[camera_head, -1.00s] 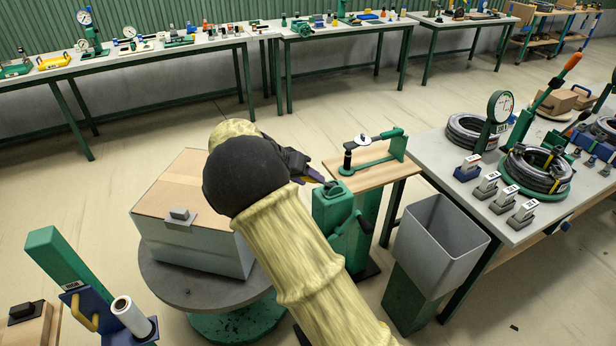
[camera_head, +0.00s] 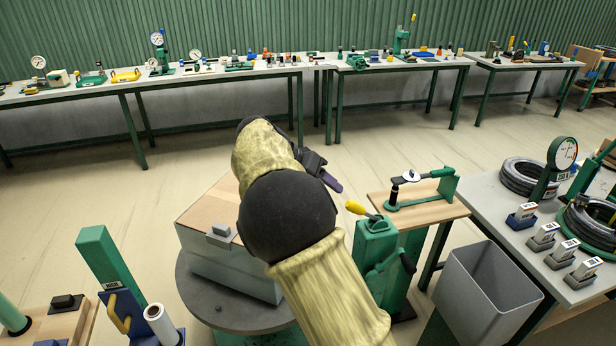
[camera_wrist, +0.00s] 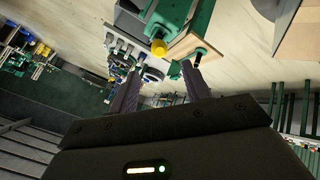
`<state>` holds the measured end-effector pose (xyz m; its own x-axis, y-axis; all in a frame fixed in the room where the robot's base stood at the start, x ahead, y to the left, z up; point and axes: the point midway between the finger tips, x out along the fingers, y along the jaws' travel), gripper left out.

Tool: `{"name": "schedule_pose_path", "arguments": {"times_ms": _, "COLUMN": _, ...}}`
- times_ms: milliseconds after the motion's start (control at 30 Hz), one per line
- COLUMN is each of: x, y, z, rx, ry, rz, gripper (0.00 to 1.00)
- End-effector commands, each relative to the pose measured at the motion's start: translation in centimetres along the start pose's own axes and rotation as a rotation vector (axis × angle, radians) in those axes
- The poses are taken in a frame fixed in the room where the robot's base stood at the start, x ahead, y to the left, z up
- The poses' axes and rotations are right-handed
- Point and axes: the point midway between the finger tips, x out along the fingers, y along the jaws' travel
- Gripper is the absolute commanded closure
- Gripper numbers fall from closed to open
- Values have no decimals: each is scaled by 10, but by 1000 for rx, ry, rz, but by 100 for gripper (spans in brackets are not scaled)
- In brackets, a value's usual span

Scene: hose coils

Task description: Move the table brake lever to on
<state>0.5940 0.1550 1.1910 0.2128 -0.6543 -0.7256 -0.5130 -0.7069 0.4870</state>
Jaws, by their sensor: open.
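A green housing (camera_head: 373,242) on a post stands beside the round grey turntable (camera_head: 205,308). A lever with a yellow grip (camera_head: 355,207) sticks out of its top toward the left. A second lever with a black knob (camera_head: 407,264) is on its right side. I see no label telling which one is the brake lever. My gripper (camera_head: 333,183) is open and empty, above and left of the yellow grip and apart from it. In the wrist view the yellow grip (camera_wrist: 158,47) shows beyond the gap between my fingers (camera_wrist: 157,84).
A box (camera_head: 225,262) sits on the turntable, beneath my arm. A wooden stand with a green clamp fixture (camera_head: 420,202) is right of the housing. A grey bin (camera_head: 485,290) and a table with hose coils (camera_head: 525,176) are farther right. Open floor lies behind.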

Motion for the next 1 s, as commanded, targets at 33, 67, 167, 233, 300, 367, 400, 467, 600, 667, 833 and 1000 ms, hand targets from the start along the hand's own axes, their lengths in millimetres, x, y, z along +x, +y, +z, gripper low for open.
{"name": "schedule_pose_path", "arguments": {"times_ms": 33, "x": -11, "y": -2, "z": 0, "rx": 0, "ry": 3, "rz": -4, "gripper": 52}}
{"name": "schedule_pose_path", "arguments": {"times_ms": 67, "x": -16, "y": -2, "z": 0, "rx": 0, "ry": 3, "rz": -3, "gripper": 52}}
{"name": "schedule_pose_path", "arguments": {"times_ms": 167, "x": -34, "y": -1, "z": 0, "rx": 0, "ry": 3, "rz": -3, "gripper": 52}}
{"name": "schedule_pose_path", "arguments": {"times_ms": 233, "x": -43, "y": -1, "z": 0, "rx": 1, "ry": 2, "rz": -2, "gripper": 52}}
{"name": "schedule_pose_path", "arguments": {"times_ms": 300, "x": -49, "y": -1, "z": 0, "rx": 0, "ry": 1, "rz": -1, "gripper": 52}}
{"name": "schedule_pose_path", "arguments": {"times_ms": 367, "x": -52, "y": -1, "z": 0, "rx": 0, "ry": 0, "rz": 0, "gripper": 52}}
{"name": "schedule_pose_path", "arguments": {"times_ms": 400, "x": -53, "y": -1, "z": 0, "rx": -1, "ry": -1, "rz": 0, "gripper": 52}}
{"name": "schedule_pose_path", "arguments": {"times_ms": 467, "x": -54, "y": 0, "z": 0, "rx": -1, "ry": -1, "rz": 1, "gripper": 52}}
{"name": "schedule_pose_path", "arguments": {"times_ms": 600, "x": -53, "y": -1, "z": 0, "rx": -1, "ry": -1, "rz": 0, "gripper": 52}}
{"name": "schedule_pose_path", "arguments": {"times_ms": 667, "x": -53, "y": -1, "z": 0, "rx": -1, "ry": -1, "rz": 0, "gripper": 52}}
{"name": "schedule_pose_path", "arguments": {"times_ms": 833, "x": -53, "y": -1, "z": 0, "rx": -1, "ry": -1, "rz": 0, "gripper": 52}}
{"name": "schedule_pose_path", "arguments": {"times_ms": 1000, "x": -49, "y": 1, "z": 0, "rx": -6, "ry": -9, "rz": -4, "gripper": 52}}
